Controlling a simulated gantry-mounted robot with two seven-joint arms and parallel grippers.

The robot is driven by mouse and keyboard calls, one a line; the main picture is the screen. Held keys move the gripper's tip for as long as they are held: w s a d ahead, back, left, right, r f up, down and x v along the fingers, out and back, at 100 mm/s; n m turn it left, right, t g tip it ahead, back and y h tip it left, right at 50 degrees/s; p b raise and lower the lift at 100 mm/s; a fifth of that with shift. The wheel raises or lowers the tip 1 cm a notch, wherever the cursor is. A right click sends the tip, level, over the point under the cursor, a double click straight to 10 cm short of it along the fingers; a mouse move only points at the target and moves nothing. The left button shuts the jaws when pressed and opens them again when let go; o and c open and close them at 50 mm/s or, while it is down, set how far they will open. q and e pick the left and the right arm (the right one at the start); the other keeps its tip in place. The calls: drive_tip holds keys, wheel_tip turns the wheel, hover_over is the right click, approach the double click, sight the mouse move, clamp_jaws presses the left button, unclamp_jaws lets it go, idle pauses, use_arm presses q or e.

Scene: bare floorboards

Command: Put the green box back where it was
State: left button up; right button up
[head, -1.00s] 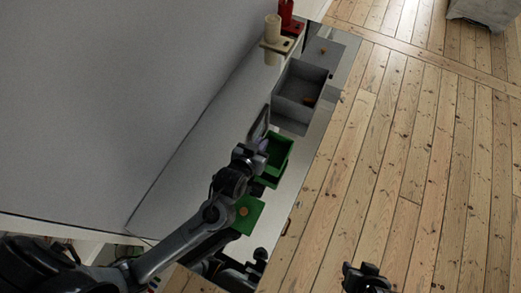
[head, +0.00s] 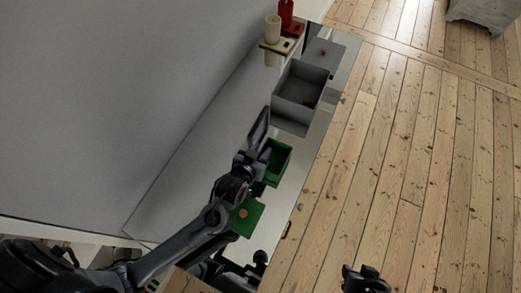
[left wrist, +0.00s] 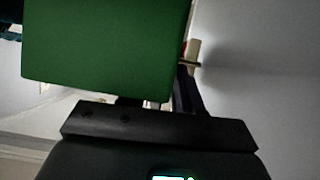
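The green box (head: 279,163) is an open-topped bin at the middle of the grey table. Its green wall (left wrist: 108,45) fills the upper left of the left wrist view and covers part of my finger area. My left gripper (head: 260,147) is at the box's left side, touching or very close to it. One dark finger shows right of the green wall in the wrist view. The other is mostly hidden, so its grip is unclear.
Cream (head: 273,30) and red (head: 286,14) upright pieces stand at the far left. A wall borders the table's left.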

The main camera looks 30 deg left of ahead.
use_arm(q)
drive_tip(key=shift+s+r, duration=0.4)
drive_tip(key=shift+s, duration=0.05)
drive_tip(key=s+g+p, duration=0.1)
drive_tip(key=s+g, duration=0.1)
drive_tip(key=s, duration=0.2)
drive_tip(key=s+a+r+m+g+h, duration=0.1)
drive_tip(key=s+g, duration=0.1)
drive_tip(key=s, duration=0.3)
drive_tip(key=s+r+m+g+p, duration=0.1)
drive_tip(key=s, duration=0.4)
drive_tip(key=shift+s+a+r+g+p, duration=0.15)
drive_tip(key=shift+s+a+g+p, duration=0.1)
drive_tip(key=shift+a+g+p, duration=0.15)
drive_tip(key=s+a+g, duration=0.2)
drive_tip(key=s, duration=0.1)
drive_tip(key=s+a, duration=0.1)
drive_tip(key=shift+s+f+m+g+y, duration=0.3)
drive_tip(key=shift+s+m+g, duration=0.05)
drive_tip(key=shift+m+g, duration=0.05)
drive_tip(key=shift+r, duration=0.1)
